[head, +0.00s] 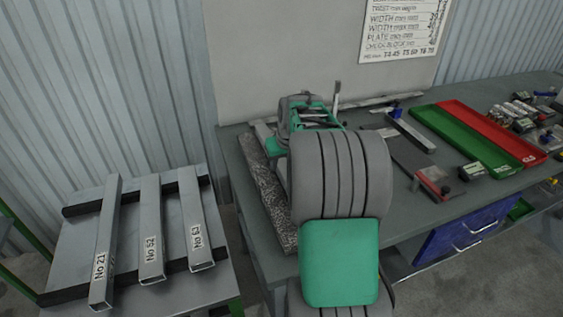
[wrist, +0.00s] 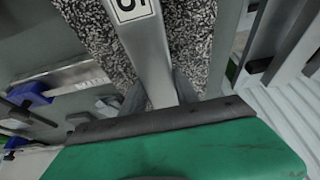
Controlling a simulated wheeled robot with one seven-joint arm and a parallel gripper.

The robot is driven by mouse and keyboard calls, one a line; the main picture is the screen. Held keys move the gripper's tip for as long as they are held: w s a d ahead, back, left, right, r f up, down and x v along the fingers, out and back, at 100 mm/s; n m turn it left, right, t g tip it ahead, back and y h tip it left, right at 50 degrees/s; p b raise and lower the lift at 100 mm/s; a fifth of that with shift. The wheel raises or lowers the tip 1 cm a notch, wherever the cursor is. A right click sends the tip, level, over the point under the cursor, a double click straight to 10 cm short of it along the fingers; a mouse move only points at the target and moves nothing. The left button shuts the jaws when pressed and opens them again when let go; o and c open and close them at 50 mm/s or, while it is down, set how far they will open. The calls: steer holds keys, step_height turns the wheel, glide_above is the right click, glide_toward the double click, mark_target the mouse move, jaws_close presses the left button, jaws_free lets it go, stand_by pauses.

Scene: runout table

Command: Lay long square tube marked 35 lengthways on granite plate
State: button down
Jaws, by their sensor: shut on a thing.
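The speckled granite plate (head: 268,190) lies on the left end of the bench, partly hidden behind my arm in the head view. In the wrist view the plate (wrist: 192,38) spreads beneath a grey square tube (wrist: 151,58). My gripper (wrist: 158,92) is shut on this tube, with a finger at each side. The tube runs roughly along the plate. Whether it touches the plate or hangs just above cannot be told. Its white label is cut off at the frame's top, so the full number is unreadable. In the head view my arm hides most of the held tube.
A rack at left carries three tubes, No 21 (head: 105,240), No 52 (head: 151,230) and No 63 (head: 194,220). Right of my arm are a flat gauge block (head: 435,182), a green tray (head: 462,140) and a red tray (head: 500,132). A blue drawer (head: 465,232) sits below.

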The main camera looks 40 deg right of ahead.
steer(key=shift+f, duration=0.25)
stand_by(0.4)
steer(key=c, duration=0.9)
jaws_free()
steer(key=shift+o, duration=0.3)
steer(key=shift+f, duration=0.1)
steer(key=b+v, duration=0.1)
steer(key=v, duration=0.7)
